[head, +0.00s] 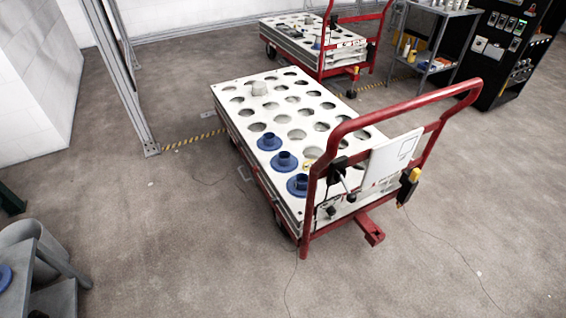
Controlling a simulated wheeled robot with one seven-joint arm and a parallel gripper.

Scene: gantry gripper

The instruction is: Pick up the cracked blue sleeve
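Three blue flanged sleeves stand in a row along the near left side of the white hole-patterned top of a red-handled cart (250,88): a far one (269,141), a middle one (284,161) and a near one (298,185). The near one is partly behind the red handle frame. Part of another blue round piece (4,277) shows at the lower left edge, on a grey surface. All are too small to tell which is cracked. My gripper is not in view.
A second red-handled cart (305,55) stands behind. A shelf (437,45) and dark cabinet (512,60) are at the back right. A metal post (125,85) stands left. The floor in front is clear.

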